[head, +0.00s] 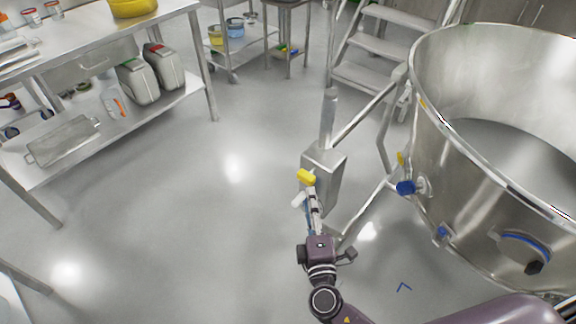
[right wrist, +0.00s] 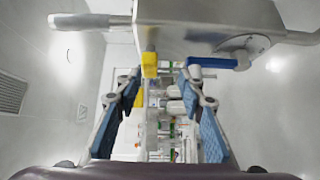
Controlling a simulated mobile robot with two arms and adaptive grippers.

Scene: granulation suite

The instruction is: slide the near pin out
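A yellow grip (head: 306,176), which looks like the end of the near pin, sticks out at the near side of a steel box (head: 328,168) on a post. It also shows in the right wrist view (right wrist: 150,64), below the steel body. My right gripper (head: 309,196) is just in front of it. In the right wrist view the two blue-padded fingers (right wrist: 160,82) are spread apart, with the yellow grip ahead, nearer the left fingertip. I see nothing held between them. The pin's shaft is hidden. My left gripper is not in view.
A large steel bowl (head: 432,160) with a blue-handled fitting (head: 405,187) stands at right, joined by tubes to the post. In the right wrist view a blue bar (right wrist: 212,62) sits right of the yellow grip. Steps (head: 375,75) stand behind. Floor at left is clear.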

